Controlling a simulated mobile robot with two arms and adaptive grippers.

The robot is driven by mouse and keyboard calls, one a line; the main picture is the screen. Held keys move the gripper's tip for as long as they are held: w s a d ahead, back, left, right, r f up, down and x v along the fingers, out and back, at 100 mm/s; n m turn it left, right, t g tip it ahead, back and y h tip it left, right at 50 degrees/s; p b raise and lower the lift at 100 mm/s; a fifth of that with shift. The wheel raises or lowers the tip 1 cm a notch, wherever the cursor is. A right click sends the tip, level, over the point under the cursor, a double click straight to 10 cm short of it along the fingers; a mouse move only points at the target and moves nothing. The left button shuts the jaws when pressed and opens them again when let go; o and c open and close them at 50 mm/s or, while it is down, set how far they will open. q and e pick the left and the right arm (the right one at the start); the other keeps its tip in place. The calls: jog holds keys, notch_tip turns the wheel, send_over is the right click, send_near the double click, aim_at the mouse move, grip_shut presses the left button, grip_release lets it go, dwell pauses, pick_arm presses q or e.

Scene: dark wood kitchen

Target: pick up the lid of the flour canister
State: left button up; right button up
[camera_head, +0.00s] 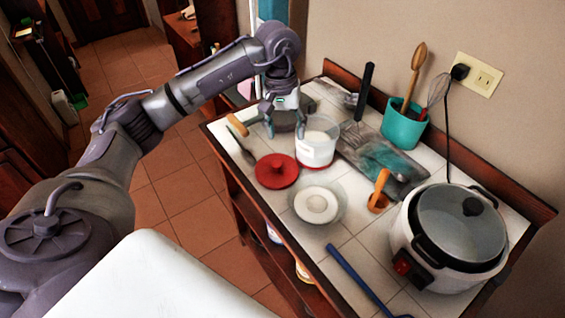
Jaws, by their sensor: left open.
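The red round lid (277,171), with a small knob on top, lies flat on the tiled counter. The flour canister (316,147) stands behind it to the right, clear-walled and open at the top, with white contents and a red band near its bottom. My left gripper (285,130) points down, open, with nothing seen between its fingers. It is above and behind the lid, beside the canister's left side. I cannot tell whether a finger touches the canister. My right gripper is not in view.
A glass bowl of white powder (317,205) stands in front of the canister. An orange scoop (379,192), a blue-handled utensil (358,278) and a rice cooker (450,235) are to the right. A teal utensil pot (403,127) stands at the back wall.

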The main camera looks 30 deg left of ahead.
pick_arm(q)
jog(key=a, duration=0.2)
jog(key=y+p, duration=0.1)
jog(key=p, duration=0.1)
send_over(277, 162)
notch_tip(277, 162, down, 7)
jog(key=shift+s+d, duration=0.1)
jog(key=shift+d, duration=0.05)
jog(key=shift+f, duration=0.25)
jog(key=shift+f+p, duration=0.25)
jog(key=shift+p, duration=0.05)
notch_tip(277, 162, down, 4)
jog(key=shift+f+p, duration=0.15)
jog(key=shift+p, duration=0.95)
jog(key=shift+f, duration=0.25)
